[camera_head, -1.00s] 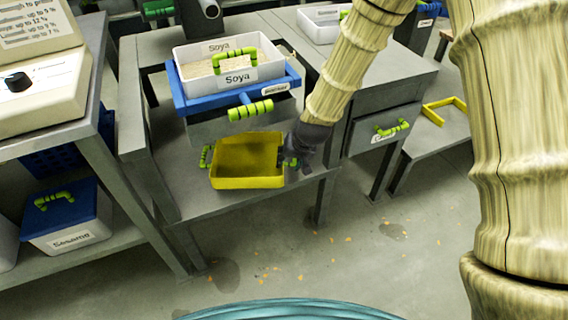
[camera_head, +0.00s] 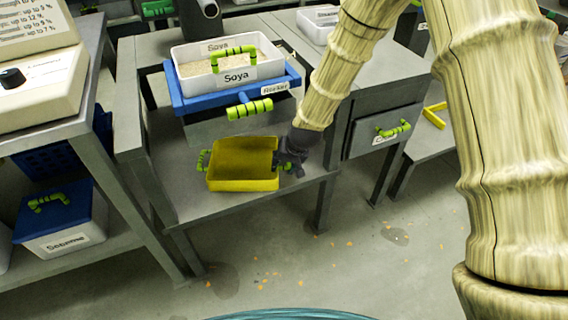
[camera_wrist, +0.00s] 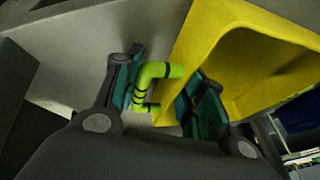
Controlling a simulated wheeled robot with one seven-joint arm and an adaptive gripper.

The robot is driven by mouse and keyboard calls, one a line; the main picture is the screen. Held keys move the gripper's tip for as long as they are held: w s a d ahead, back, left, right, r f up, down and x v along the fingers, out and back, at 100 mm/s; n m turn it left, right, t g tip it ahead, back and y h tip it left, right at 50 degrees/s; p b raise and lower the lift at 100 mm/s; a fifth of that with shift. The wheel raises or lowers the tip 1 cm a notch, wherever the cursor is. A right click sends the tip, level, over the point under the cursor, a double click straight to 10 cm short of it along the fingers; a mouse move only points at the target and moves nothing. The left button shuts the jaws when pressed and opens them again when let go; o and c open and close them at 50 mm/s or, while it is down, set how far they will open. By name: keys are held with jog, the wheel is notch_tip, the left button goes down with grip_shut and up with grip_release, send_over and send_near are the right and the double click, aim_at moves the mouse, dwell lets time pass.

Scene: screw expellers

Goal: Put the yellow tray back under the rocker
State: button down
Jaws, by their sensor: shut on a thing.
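The yellow tray (camera_head: 243,163) is on or just above the grey lower shelf of the bench, in front of and below the blue rocker (camera_head: 183,101). It looks empty and roughly level. Its left green handle (camera_head: 203,161) is free. My gripper (camera_head: 288,160) is at the tray's right side. In the wrist view my gripper (camera_wrist: 160,95) is shut on the tray's green-and-black handle (camera_wrist: 155,76), with a finger on each side, and the yellow wall (camera_wrist: 195,50) is beside it. I cannot tell whether the tray touches the shelf.
A white Soya box (camera_head: 228,65) sits on the rocker. The rocker's green handle (camera_head: 250,109) juts out above the tray. A drawer (camera_head: 386,130) is to the right. Bare shelf (camera_head: 205,203) shows around the tray. A Sesame box (camera_head: 62,222) is at lower left.

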jog(key=c, duration=0.9)
grip_release()
jog(key=shift+o, duration=0.2)
jog(key=p+v, duration=0.4)
jog(key=v, duration=0.8)
jog(key=s+d+f+g+h, duration=0.1)
jog(key=s+d+f, duration=0.3)
jog(key=s+f, duration=0.55)
jog(key=s+d+f+g, duration=0.1)
jog(key=s+d+f, duration=0.3)
jog(key=s+f, duration=0.5)
jog(key=s+d+f+g, duration=0.1)
jog(key=s+f, duration=0.3)
jog(key=s, duration=0.6)
jog(key=s+d+f+n+g+h, duration=0.1)
jog(key=s+d+f, duration=0.3)
jog(key=s, duration=0.5)
jog(key=shift+s+d+f+g, duration=0.3)
jog(key=shift+s+d+f, duration=0.05)
jog(key=shift+f, duration=0.3)
notch_tip(320, 180, up, 29)
jog(key=p, duration=2.9)
jog(key=shift+r, duration=0.2)
